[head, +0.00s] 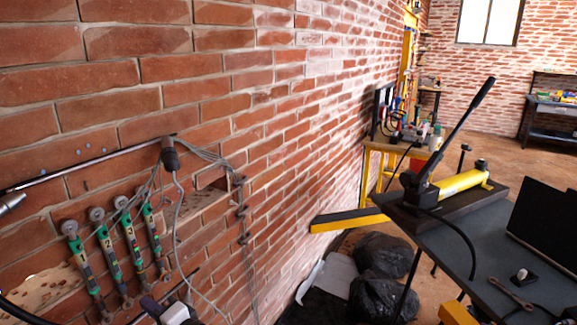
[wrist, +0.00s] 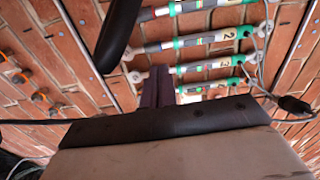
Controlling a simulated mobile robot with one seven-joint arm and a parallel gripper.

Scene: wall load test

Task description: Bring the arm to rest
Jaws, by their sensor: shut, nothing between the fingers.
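My gripper (wrist: 153,86) shows in the wrist view as two dark fingers side by side, shut with nothing between them. It points toward the brick wall (wrist: 75,70), below a row of green-and-grey numbered cylinders (wrist: 205,41). In the head view my gripper (head: 150,304) is partly visible at the bottom edge, dark and white, just right of the lower ends of the cylinders (head: 105,250). The rest of my arm is mostly out of the head view. I cannot tell the exact gap between the fingertips and the wall.
A metal bar (head: 90,162) and grey cables (head: 177,215) are on the wall near the cylinders. At right, a dark table (head: 470,262) carries a yellow hand pump (head: 462,183), a laptop (head: 546,228) and a wrench (head: 511,293). Black bags (head: 383,285) lie on the floor between.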

